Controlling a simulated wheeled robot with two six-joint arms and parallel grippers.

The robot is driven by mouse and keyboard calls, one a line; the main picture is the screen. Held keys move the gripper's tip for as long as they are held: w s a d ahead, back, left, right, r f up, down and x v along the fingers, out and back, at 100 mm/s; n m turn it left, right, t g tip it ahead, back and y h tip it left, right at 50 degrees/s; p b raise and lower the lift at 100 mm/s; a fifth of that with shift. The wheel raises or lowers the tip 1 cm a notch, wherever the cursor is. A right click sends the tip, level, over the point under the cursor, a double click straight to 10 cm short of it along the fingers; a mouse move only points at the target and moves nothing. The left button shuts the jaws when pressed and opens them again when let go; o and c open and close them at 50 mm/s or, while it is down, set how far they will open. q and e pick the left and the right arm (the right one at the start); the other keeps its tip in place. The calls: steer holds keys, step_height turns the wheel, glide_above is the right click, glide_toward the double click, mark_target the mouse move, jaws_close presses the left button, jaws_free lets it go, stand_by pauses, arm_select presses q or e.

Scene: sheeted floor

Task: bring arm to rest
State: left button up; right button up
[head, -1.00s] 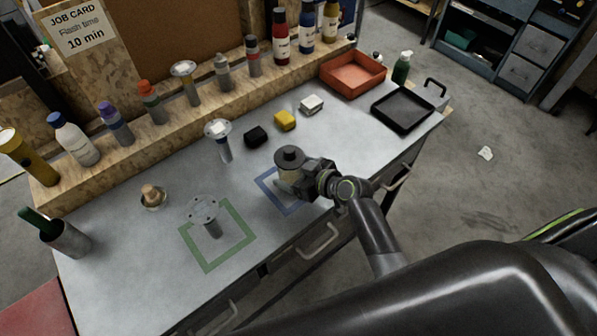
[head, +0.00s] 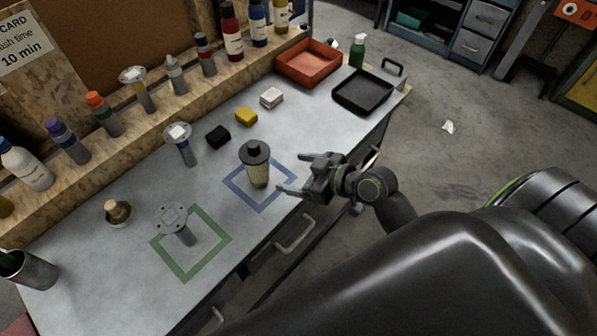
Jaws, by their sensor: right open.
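My right gripper (head: 303,174) is open and empty at the front edge of the metal workbench (head: 110,270). Its fingers point left, toward a clear-bodied container with a black lid (head: 256,165). The container stands upright inside the blue square outline (head: 237,193), a short gap from the fingers. My right arm comes in from the lower right. My left gripper is not in view.
A grey flanged part (head: 178,222) stands in the green square outline (head: 186,280). Black (head: 217,137), yellow (head: 246,116) and white (head: 271,97) blocks lie behind. An orange tray (head: 308,63) and a black tray (head: 362,91) sit at the back right.

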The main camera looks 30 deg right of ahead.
steer(key=shift+s, duration=0.1)
stand_by(0.5)
steer(key=s+d+f+m+g+h, duration=0.25)
steer(key=s+d+g+h, duration=0.2)
steer(key=s, duration=0.55)
steer(key=s+d+f+m+g+h, duration=0.25)
steer(key=s+d+m+h, duration=0.2)
steer(key=s, duration=0.55)
step_height(320, 180, down, 26)
steer(key=d+g+y+b, duration=0.1)
steer(key=d+g+b, duration=0.1)
steer(key=s+a+f, duration=0.1)
steer(key=s+f, duration=1.4)
steer(key=f, duration=0.2)
steer(key=shift+s+a+g+b, duration=0.2)
steer(key=shift+a+g+b, duration=0.15)
steer(key=shift+g+b, duration=0.05)
